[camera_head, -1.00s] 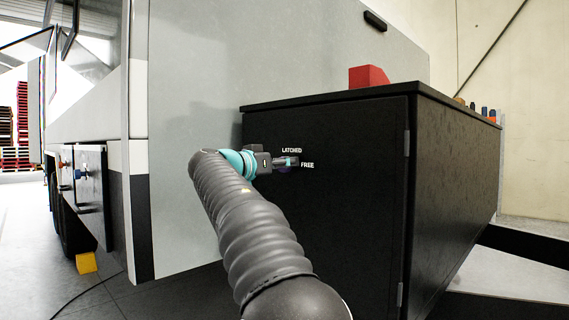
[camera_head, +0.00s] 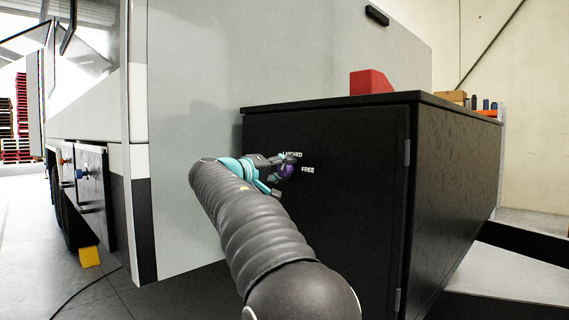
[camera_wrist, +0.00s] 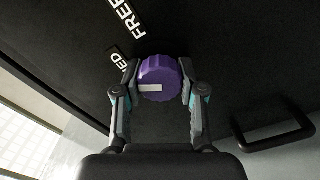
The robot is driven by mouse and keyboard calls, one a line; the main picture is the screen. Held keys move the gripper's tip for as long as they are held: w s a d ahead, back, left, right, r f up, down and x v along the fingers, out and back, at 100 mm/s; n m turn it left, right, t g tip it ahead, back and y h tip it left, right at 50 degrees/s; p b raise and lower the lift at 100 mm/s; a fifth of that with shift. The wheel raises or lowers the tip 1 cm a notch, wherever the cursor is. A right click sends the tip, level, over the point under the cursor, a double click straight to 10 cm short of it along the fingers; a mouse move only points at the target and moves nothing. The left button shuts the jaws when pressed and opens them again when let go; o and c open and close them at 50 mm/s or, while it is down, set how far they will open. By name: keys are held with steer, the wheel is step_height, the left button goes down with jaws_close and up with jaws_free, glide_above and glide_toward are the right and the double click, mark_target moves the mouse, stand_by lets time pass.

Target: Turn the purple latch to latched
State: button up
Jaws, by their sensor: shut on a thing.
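The purple latch (camera_head: 287,172) is a round ribbed knob on the black cabinet door, below the LATCHED label and left of FREE. In the wrist view the knob (camera_wrist: 160,72) sits between my two fingers, which press on its left and right sides. Its white mark (camera_wrist: 150,88) runs from near the middle to the left edge, on the side of the partly hidden label ending in "ED" (camera_wrist: 118,56). The FREE label (camera_wrist: 125,16) lies above it there. My gripper (camera_head: 280,167) is shut on the latch and hides part of it in the head view.
The black cabinet (camera_head: 340,210) stands against a grey caravan wall (camera_head: 215,70). A red block (camera_head: 370,82) and small items lie on its top. A black handle (camera_wrist: 277,132) sticks out at the right in the wrist view. A yellow wedge (camera_head: 88,257) is on the floor at left.

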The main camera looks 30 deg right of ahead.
steer(key=n+p, duration=0.3)
steer(key=n, duration=0.2)
steer(key=shift+n, duration=0.3)
steer(key=shift+w, duration=0.1)
stand_by(0.3)
steer(key=o, duration=1.2)
steer(key=shift+f, duration=0.1)
steer(key=shift+c, duration=0.2)
steer(key=v, duration=1.2)
